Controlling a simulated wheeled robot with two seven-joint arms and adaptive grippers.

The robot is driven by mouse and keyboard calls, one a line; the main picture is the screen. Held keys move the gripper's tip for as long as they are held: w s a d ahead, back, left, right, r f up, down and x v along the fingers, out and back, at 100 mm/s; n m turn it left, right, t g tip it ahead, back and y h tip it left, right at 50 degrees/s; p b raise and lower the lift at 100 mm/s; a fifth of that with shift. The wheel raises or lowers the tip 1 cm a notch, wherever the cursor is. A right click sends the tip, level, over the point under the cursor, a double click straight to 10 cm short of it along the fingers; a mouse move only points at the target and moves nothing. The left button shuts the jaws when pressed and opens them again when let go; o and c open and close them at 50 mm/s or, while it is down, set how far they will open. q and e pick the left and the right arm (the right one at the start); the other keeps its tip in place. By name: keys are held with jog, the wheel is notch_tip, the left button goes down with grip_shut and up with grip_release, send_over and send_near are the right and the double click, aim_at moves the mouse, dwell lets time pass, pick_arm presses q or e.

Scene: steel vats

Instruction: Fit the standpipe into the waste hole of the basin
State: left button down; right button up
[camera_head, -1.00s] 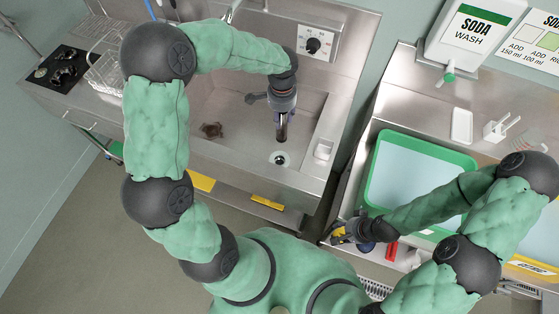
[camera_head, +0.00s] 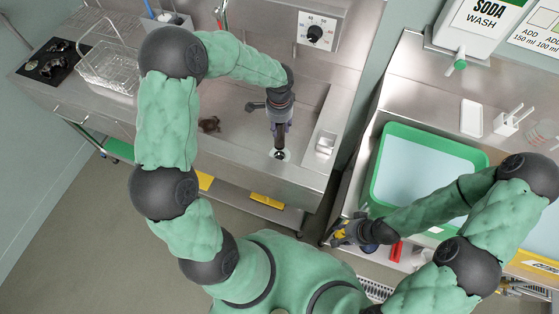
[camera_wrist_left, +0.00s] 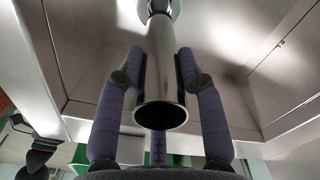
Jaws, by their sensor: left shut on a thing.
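The standpipe (camera_wrist_left: 161,75) is a steel tube with an open end toward the left wrist camera. My left gripper (camera_head: 280,130) is shut on it, with a dark finger on each side in the left wrist view (camera_wrist_left: 160,60). The pipe points down into the steel basin (camera_head: 238,137). Its far end meets the bright ring of the waste hole (camera_head: 280,155) in both views. I cannot tell whether it is inside the hole or just above it. My right gripper (camera_head: 341,235) is low by the right-hand unit; its fingers are too small to read.
A brown clump (camera_head: 209,124) lies in the basin, left of the pipe. A small white block (camera_head: 326,142) sits on the basin's right ledge. A wire basket (camera_head: 108,70) stands at the left. A green-rimmed tub (camera_head: 382,165) is at the right.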

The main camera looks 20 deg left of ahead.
aim_at(279, 143)
pick_arm(q)
notch_tip(279, 143, down, 10)
jog(key=b, duration=0.2)
jog(key=shift+f+b, duration=0.25)
jog(key=shift+b, duration=0.1)
jog(key=shift+r, duration=0.1)
jog(key=c, duration=1.2)
grip_release()
jog(key=shift+f, duration=0.2)
jog(key=o, duration=0.4)
jog(key=shift+r, duration=0.1)
